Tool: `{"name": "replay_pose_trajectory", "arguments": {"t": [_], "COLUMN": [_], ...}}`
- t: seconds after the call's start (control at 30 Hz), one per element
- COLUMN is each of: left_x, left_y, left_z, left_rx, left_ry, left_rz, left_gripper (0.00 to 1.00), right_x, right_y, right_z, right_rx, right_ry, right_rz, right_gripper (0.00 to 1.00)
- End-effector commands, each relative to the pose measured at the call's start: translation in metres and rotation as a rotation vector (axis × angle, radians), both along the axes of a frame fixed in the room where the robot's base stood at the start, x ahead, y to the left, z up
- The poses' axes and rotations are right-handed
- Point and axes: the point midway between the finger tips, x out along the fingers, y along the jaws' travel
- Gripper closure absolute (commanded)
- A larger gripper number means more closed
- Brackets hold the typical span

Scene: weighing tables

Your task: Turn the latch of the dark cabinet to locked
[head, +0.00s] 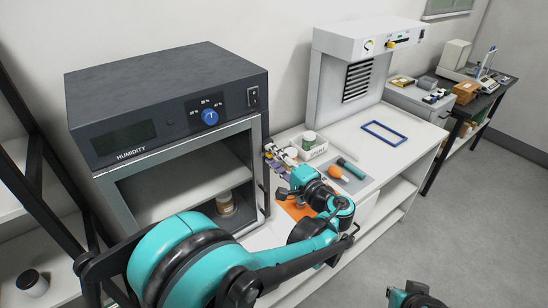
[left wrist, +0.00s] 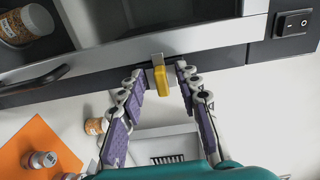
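The dark cabinet (head: 165,92) stands at the left in the head view, with a grey-framed front. In the left wrist view its dark front edge (left wrist: 222,57) runs across the top. The yellow latch (left wrist: 160,79) sits on a small metal piece at that edge, pointing down in the picture. My left gripper (left wrist: 161,72) is open, with one purple-padded finger on each side of the latch; a gap shows on both sides. In the head view my left gripper (head: 279,168) is at the cabinet's right front side and hides the latch. Only a bit of my right arm shows at lower right.
The cabinet has a blue dial (head: 210,117), a power switch (left wrist: 295,23) and a black handle (left wrist: 35,81). A jar (head: 225,203) stands inside. To the right, a white table holds a blue frame (head: 384,133), a white bin (head: 312,148) and an orange mat (left wrist: 38,148).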

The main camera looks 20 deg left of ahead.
Motion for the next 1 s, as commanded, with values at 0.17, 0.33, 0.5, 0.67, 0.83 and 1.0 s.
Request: {"name": "replay_pose_trajectory", "arguments": {"t": [0.17,0.33,0.5,0.67,0.83,1.0], "left_x": [0.0,-0.009,-0.031,-0.052,-0.068,-0.074], "left_y": [-0.001,-0.013,-0.042,-0.069,-0.088,-0.095], "left_z": [0.0,0.0,0.0,0.0,0.0,0.0], "left_rx": [0.001,0.001,0.001,0.001,0.0,0.0], "left_ry": [0.0,0.0,0.0,0.001,0.0,0.0], "left_rz": [0.0,-0.003,-0.006,-0.004,-0.002,-0.001], "left_gripper": [0.67,0.67,0.67,0.67,0.67,0.67], "right_x": [0.0,0.0,0.0,0.0,0.0,0.0], "right_y": [0.0,0.0,0.0,0.0,0.0,0.0], "right_z": [0.0,0.0,0.0,0.0,0.0,0.0], "right_rx": [0.0,0.0,0.0,0.0,0.0,0.0], "right_ry": [0.0,0.0,0.0,0.0,0.0,0.0], "right_rz": [0.0,0.0,0.0,0.0,0.0,0.0], "right_gripper": [1.0,1.0,1.0,1.0,1.0,1.0]}}
